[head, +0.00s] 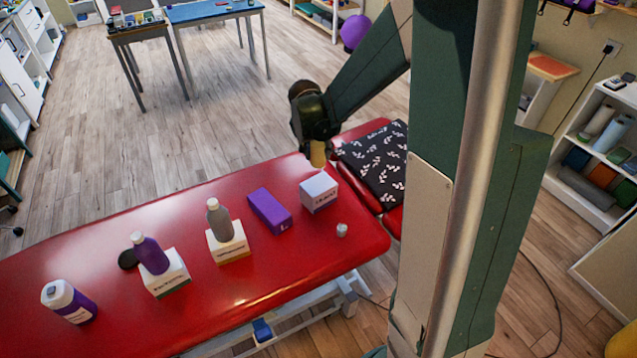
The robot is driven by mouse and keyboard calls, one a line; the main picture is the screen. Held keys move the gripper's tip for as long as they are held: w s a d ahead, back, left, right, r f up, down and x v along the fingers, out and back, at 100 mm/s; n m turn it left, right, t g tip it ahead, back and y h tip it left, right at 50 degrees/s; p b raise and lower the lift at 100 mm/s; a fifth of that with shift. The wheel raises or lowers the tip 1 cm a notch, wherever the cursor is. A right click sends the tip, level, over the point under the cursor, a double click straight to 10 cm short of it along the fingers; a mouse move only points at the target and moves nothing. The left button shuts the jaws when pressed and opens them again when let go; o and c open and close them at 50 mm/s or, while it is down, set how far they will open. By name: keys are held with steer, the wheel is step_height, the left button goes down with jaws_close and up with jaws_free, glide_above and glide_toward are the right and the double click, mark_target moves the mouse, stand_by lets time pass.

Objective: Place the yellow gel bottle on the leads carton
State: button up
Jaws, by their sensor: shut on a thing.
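The yellow gel bottle (318,155) shows as a small yellow shape at the end of my gripper (317,140), which is shut on it. Much of the bottle is hidden by the gripper. The leads carton (320,196) is a small white-grey box with dark lettering on the red treatment table. The bottle appears just above the carton's back edge in the head view. I cannot tell how high it is over the carton; I see no contact. The carton's top is bare.
A patterned cushion (377,160) lies right.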

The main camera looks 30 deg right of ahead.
mark_target(319, 164)
stand_by(0.4)
steer(key=shift+f+b, duration=0.55)
steer(key=shift+f, duration=2.55)
steer(key=shift+f+b, duration=0.3)
steer(key=shift+f, duration=1.55)
steer(key=shift+f, duration=0.2)
steer(key=o, duration=1.1)
steer(key=shift+c, duration=0.2)
steer(key=shift+r, duration=0.15)
steer(key=shift+p+v, duration=0.9)
steer(key=shift+v, duration=5.15)
